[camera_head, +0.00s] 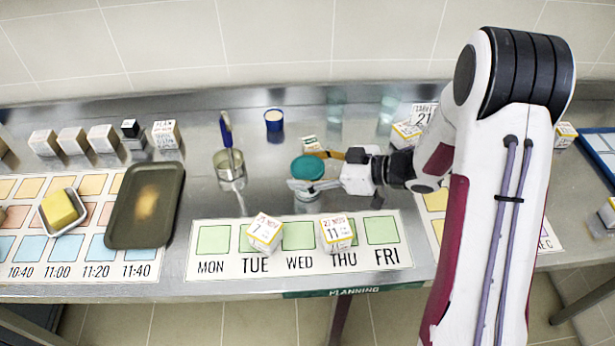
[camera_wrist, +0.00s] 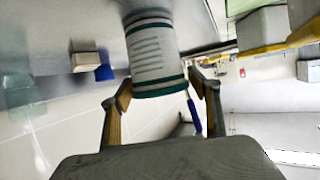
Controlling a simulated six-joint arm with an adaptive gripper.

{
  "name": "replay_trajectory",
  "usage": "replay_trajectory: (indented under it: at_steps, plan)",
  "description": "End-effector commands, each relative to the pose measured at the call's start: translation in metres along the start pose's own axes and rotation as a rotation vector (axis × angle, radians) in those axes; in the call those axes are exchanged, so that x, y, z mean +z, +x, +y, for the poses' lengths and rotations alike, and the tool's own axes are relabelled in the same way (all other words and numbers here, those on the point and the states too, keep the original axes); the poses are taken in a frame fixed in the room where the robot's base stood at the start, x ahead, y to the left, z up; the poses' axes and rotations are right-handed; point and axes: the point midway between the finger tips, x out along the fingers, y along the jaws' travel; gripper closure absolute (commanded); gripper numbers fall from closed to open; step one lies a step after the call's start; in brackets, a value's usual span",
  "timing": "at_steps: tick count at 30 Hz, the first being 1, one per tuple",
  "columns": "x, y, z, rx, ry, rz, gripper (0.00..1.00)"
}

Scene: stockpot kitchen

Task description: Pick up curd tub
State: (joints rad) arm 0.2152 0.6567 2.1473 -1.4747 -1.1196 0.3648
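The curd tub (camera_head: 308,168) has a teal lid and stands on the metal counter, behind the weekday board. In the wrist view the tub (camera_wrist: 155,60) is white with green bands and lines of print. My gripper (camera_head: 312,170) reaches in from the right, one finger on the far side of the tub and one on the near side. In the wrist view my gripper (camera_wrist: 160,92) is open, its fingertips spread to either side of the tub's near end. I cannot tell whether either finger touches it.
A metal pot (camera_head: 229,172) with a blue-handled utensil stands left of the tub. A blue cup (camera_head: 274,121) is behind. Date cubes (camera_head: 264,232) sit on the weekday board (camera_head: 210,262) in front. A dark tray (camera_head: 128,225) lies left. Boxes (camera_head: 407,133) stand behind my arm.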

Motion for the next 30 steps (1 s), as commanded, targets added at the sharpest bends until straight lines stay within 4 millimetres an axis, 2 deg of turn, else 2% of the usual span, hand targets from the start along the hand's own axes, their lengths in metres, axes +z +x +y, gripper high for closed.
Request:
replay_trajectory:
  at_steps: [1,3,4,19,30]
  plan:
    - [0.000,0.000,0.000,0.000,0.000,0.000,0.57]
    - [0.000,0.000,0.000,0.000,0.000,0.000,0.75]
    - [0.000,0.000,0.000,0.000,0.000,0.000,0.76]
    - [-0.007,-0.003,0.000,0.001,-0.002,0.002,0.76]
    - [-0.038,-0.015,0.001,0.002,-0.005,0.003,0.76]
